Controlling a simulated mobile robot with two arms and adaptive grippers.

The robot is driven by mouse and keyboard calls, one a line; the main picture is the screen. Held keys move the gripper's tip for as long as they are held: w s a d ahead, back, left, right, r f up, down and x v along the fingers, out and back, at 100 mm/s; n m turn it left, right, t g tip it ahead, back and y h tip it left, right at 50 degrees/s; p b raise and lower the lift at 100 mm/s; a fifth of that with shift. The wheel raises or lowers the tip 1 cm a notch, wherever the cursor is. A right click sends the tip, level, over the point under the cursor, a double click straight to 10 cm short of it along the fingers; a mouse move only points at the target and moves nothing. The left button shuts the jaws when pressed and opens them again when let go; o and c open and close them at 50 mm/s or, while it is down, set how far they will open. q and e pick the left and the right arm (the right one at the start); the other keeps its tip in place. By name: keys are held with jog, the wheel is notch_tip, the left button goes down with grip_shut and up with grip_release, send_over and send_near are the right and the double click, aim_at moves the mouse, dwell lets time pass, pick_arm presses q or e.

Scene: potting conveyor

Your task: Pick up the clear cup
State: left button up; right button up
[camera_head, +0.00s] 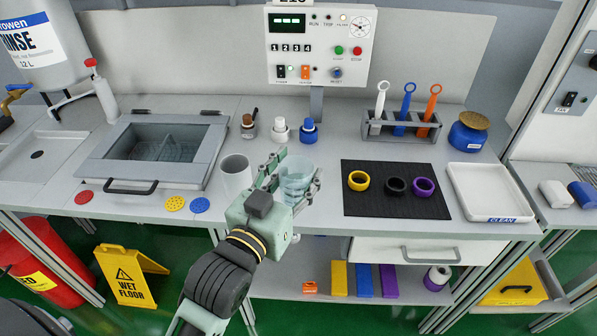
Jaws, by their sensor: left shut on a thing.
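The clear cup (297,176) is see-through with a bluish tint and stands upright near the front of the bench, left of the black mat. My left gripper (293,182) is shut on it, with a finger on either side of the cup. The gripper hides part of its lower front. I cannot tell whether the cup's base touches the bench. My right gripper is not in view.
A grey-white cup (236,177) stands just left of my gripper. Small bottles (280,131) stand behind. The black mat (391,207) with several rings is to the right, then a white tray (489,194). A sink (156,152) is at the left.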

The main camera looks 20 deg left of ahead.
pick_arm(q)
jog(key=shift+s+r, duration=0.2)
jog(key=shift+s, duration=0.1)
